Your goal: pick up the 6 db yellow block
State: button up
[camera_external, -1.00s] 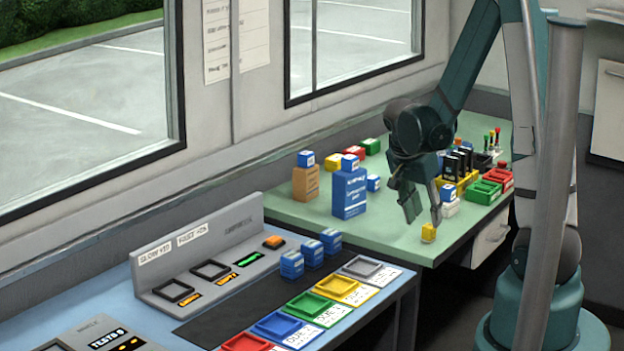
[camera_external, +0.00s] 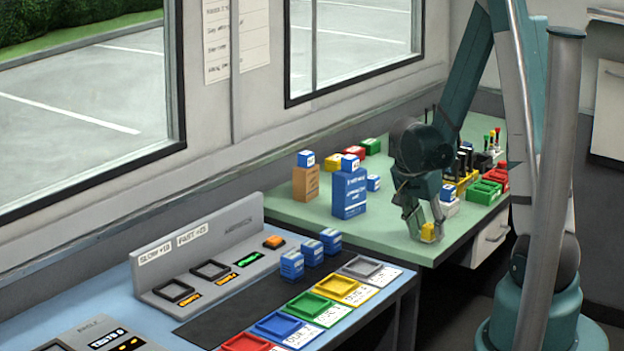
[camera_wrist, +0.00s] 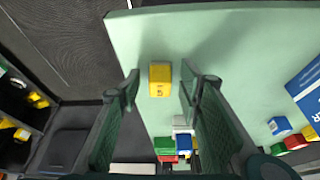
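A small yellow block (camera_external: 428,232) sits on the green table top near its front edge. In the wrist view the yellow block (camera_wrist: 160,79) lies between my two fingertips, with small dark marking on it that I cannot read surely. My gripper (camera_external: 427,224) points down with its fingers on either side of the block. In the wrist view my gripper (camera_wrist: 160,84) is open, with a gap between each finger and the block. In the external view part of the block is hidden by a finger.
A tall blue box (camera_external: 349,194) and an orange box (camera_external: 306,183) stand to the left on the green table (camera_external: 378,229). Green trays (camera_external: 484,192) and a dark rack lie behind my gripper. A blue desk with coloured trays (camera_external: 334,285) is in front.

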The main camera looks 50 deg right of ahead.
aim_at(428, 226)
jog(key=shift+c, duration=0.6)
jog(key=c, duration=0.8)
jog(key=shift+r+p, duration=1.2)
jog(key=shift+r, duration=3.75)
